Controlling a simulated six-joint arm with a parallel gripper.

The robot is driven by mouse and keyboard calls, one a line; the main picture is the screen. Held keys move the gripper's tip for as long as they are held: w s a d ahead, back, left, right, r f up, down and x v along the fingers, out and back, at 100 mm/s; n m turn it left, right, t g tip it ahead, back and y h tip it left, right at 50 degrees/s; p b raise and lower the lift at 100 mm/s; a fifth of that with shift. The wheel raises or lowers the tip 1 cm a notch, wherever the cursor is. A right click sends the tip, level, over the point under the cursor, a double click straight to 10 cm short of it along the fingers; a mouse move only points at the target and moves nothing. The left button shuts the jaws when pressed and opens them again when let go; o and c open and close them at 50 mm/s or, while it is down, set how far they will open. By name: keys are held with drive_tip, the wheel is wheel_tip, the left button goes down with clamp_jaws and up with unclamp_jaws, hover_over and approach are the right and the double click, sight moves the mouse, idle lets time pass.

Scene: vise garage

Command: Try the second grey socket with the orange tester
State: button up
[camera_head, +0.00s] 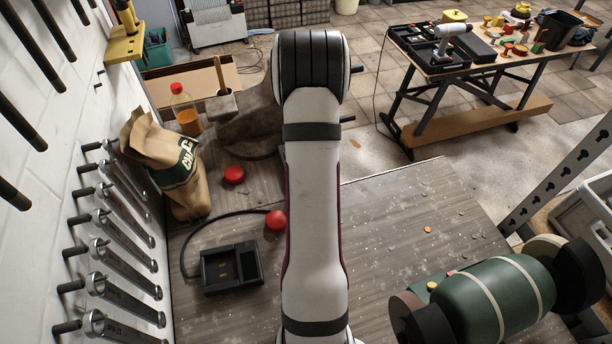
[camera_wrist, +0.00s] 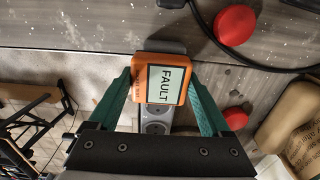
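In the wrist view the orange tester (camera_wrist: 165,78) sits between the two teal fingers of my gripper (camera_wrist: 160,80), which press against its sides. Its screen reads FAULT. A grey socket strip (camera_wrist: 155,140) runs under and below the tester, with round sockets showing between the fingers. The tester covers the far part of the strip, so which socket lies under it, and how deep it sits, is hard to tell. In the head view my own arm hides the gripper, the tester and the strip.
Two red knobs (camera_wrist: 235,25) lie right of the tester. A black charger (camera_head: 231,268) with a cable, a paper bag (camera_head: 165,165) and an orange bottle (camera_head: 186,112) stand left on the bench. A green bench grinder (camera_head: 495,298) stands right. The bench (camera_head: 390,225) between is mostly clear.

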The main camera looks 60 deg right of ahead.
clamp_jaws()
drive_tip(key=shift+r, duration=3)
drive_tip(key=w+d+r, duration=0.1)
drive_tip(key=w+d, duration=0.3)
drive_tip(key=shift+w, duration=0.15)
